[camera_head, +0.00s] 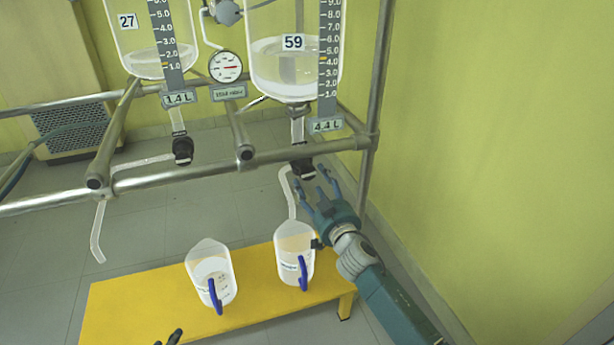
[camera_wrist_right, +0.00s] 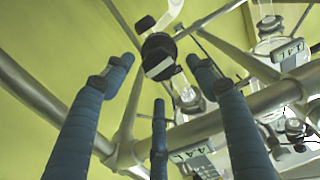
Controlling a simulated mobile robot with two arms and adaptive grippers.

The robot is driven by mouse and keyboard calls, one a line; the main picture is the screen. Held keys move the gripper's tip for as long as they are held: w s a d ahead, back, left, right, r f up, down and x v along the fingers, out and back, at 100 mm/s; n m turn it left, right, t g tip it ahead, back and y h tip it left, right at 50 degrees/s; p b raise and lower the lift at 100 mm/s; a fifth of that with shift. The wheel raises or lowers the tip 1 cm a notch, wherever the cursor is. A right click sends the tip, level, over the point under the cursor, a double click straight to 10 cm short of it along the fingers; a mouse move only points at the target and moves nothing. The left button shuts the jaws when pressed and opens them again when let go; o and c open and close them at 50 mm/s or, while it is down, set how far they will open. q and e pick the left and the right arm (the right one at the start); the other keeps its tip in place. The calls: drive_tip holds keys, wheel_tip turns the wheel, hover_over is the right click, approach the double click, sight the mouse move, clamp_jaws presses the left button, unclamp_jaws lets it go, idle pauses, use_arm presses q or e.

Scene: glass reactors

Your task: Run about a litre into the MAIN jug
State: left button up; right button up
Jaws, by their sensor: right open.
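Two translucent jugs with blue handles, the left jug (camera_head: 209,268) and the right jug (camera_head: 293,243), stand on a yellow bench; their labels are too small to read. Glass vessel 59 (camera_head: 277,72) holds clear liquid above a 4.4 L tag (camera_head: 326,125). Its black outlet valve (camera_head: 302,169) has a pale tube (camera_head: 288,192) running down to the right jug's mouth. My right gripper (camera_head: 328,183) is open and empty, just below and right of this valve. In the wrist view the valve (camera_wrist_right: 158,55) shows between and beyond the spread fingers, apparently apart from them.
Steel rails (camera_head: 230,163) and an upright post (camera_head: 375,90) are close to my right arm. Dark tips show at the bottom edge, possibly my left gripper.

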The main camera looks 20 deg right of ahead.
sight(309, 175)
drive_tip(key=w+b, duration=0.1)
drive_tip(key=w, duration=0.4)
drive_tip(key=shift+a, duration=0.1)
use_arm(q)
drive_tip(key=w+d+r+t+h, duration=0.1)
drive_tip(key=w+d+r+t, duration=0.1)
drive_tip(key=w+r+t, duration=0.2)
drive_tip(key=shift+w+r, duration=0.35)
drive_tip(key=shift+r, duration=1.35)
use_arm(e)
drive_tip(key=shift+w, duration=0.3)
use_arm(q)
drive_tip(key=shift+d, duration=0.1)
use_arm(e)
drive_tip(key=c, duration=1.2)
